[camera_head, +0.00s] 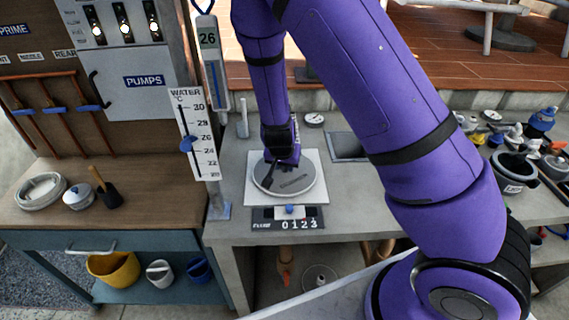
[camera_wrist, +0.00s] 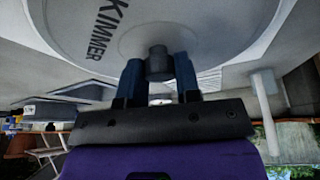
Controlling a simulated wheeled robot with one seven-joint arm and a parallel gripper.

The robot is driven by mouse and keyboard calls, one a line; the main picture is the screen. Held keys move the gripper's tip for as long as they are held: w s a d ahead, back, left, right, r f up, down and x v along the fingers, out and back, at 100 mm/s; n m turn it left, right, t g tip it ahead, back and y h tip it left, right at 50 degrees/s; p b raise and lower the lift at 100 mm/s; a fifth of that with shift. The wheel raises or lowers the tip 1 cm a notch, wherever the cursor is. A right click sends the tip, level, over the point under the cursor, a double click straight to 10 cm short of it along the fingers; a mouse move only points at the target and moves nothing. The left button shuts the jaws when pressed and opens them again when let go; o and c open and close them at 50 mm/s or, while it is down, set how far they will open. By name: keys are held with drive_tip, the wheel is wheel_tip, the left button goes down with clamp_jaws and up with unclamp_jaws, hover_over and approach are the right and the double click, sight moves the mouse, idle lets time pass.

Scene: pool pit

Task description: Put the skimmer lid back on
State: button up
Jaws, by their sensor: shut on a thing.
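The skimmer lid (camera_head: 296,184) is a round grey disc with dark lettering. In the head view it is at a white square plate (camera_head: 257,194) on the grey counter. I cannot tell whether the lid rests on the plate or is held just above it. My gripper (camera_head: 281,168) is over the lid, partly hidden by my arm. In the wrist view the lid (camera_wrist: 210,25) fills the top, with "KIMMER" readable. My gripper (camera_wrist: 158,75) is shut on the lid's dark central knob (camera_wrist: 158,62), one blue finger on each side.
A water temperature gauge (camera_head: 195,135) stands to the left. A dark rectangular recess (camera_head: 347,147) lies right of the plate. Pots and fittings (camera_head: 515,167) crowd the right end. My arm covers the middle.

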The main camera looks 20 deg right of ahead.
drive_tip(key=shift+f, duration=0.25)
idle(0.4)
drive_tip(key=o, duration=1.3)
drive_tip(key=shift+r, duration=0.15)
drive_tip(key=shift+r, duration=2.35)
drive_tip(key=shift+r, duration=0.1)
drive_tip(key=shift+r, duration=1.9)
